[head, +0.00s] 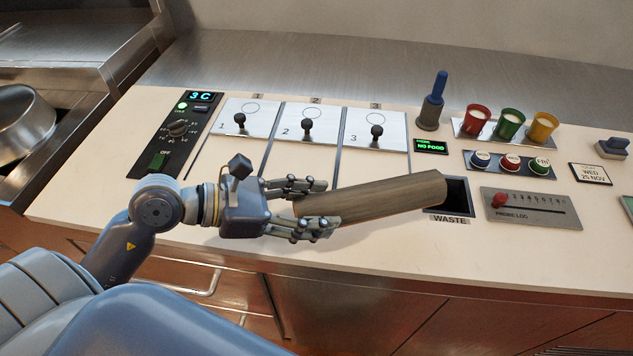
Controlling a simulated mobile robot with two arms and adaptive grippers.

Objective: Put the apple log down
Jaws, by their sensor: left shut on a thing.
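The apple log (385,198) is a brown wooden cylinder held roughly level, its right end tilted slightly up in the picture. My left gripper (318,207) is shut on the log's left end, with fingers on both sides of it. The log lies over the front of the cream counter (180,219), its right end beside the dark waste opening and covering part of it. I cannot tell whether the log touches the counter. My right gripper is not in view.
Behind the log are white numbered plates with black knobs (308,126). The waste opening (457,192), a probe log panel (531,209), coloured cups (510,122) and a blue-handled tool (434,102) are to the right. A metal pot (22,122) stands at left.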

